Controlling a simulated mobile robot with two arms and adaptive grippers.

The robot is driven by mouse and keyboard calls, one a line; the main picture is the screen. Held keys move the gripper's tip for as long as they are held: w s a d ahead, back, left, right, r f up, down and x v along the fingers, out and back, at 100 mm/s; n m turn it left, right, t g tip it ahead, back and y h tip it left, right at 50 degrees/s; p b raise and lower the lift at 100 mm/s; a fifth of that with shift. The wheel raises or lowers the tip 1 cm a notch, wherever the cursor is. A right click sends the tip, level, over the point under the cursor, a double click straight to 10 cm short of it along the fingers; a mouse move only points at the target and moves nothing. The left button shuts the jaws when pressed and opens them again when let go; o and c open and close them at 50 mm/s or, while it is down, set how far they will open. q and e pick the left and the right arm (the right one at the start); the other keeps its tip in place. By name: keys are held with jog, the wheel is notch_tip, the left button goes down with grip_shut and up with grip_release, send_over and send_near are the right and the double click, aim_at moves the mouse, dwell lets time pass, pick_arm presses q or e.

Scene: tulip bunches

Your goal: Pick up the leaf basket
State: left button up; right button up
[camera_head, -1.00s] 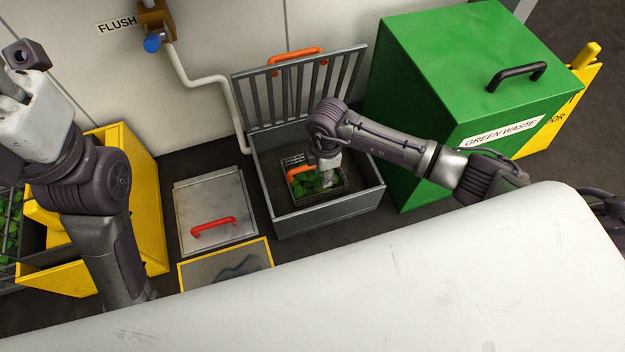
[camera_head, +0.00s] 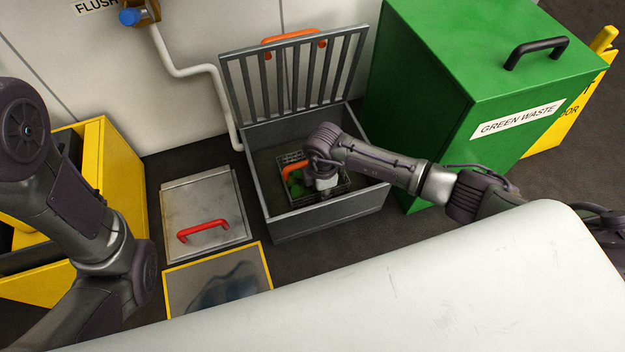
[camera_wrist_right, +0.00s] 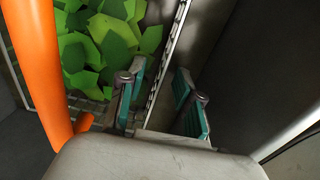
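The leaf basket (camera_head: 341,187) is a small wire basket with green leaves (camera_head: 295,187) and an orange handle (camera_head: 296,169). It sits inside the open grey bin (camera_head: 325,224). My right gripper (camera_head: 322,186) points down over its right side and hides part of it. In the right wrist view the orange handle (camera_wrist_right: 38,65) and leaves (camera_wrist_right: 105,40) are at left. There the right gripper (camera_wrist_right: 160,108) is open, with teal pads apart and the basket's wire rim (camera_wrist_right: 168,55) running between them. Contact with the rim cannot be told. My left gripper is out of view.
The bin's barred lid (camera_head: 296,80) stands open behind it. A green waste box (camera_head: 430,120) is close on the right. A metal hatch with a red handle (camera_head: 204,230) and a yellow-framed plate (camera_head: 218,283) lie left. A yellow container (camera_head: 120,185) is at far left.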

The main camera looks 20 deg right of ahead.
jog(key=shift+f, duration=0.6)
grip_shut()
jog(key=shift+r, duration=0.1)
